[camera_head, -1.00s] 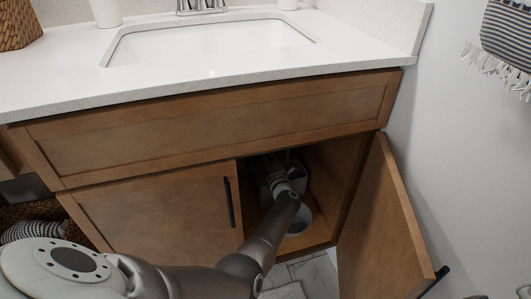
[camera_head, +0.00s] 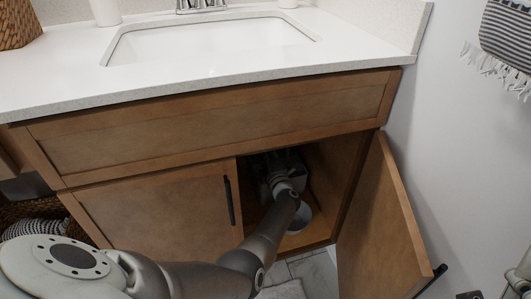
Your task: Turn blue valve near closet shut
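I cannot see a blue valve in this view. My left arm comes in from the lower left and reaches through the open right side of the wooden sink cabinet (camera_head: 200,127). Its gripper (camera_head: 272,163) is inside the dark cabinet, near the back. Its fingers are hidden by the wrist and shadow, so I cannot tell whether they are open, shut or touching anything. My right gripper cannot be made out. Only a grey-green part, probably of my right arm, shows at the lower right edge.
The right cabinet door (camera_head: 380,220) stands open near the wall. The left door (camera_head: 155,212) is shut. A white counter with a sink (camera_head: 210,42) is above. A pale round shape (camera_head: 303,216) is beside my forearm in the cabinet. A woven basket (camera_head: 15,24) stands on the counter.

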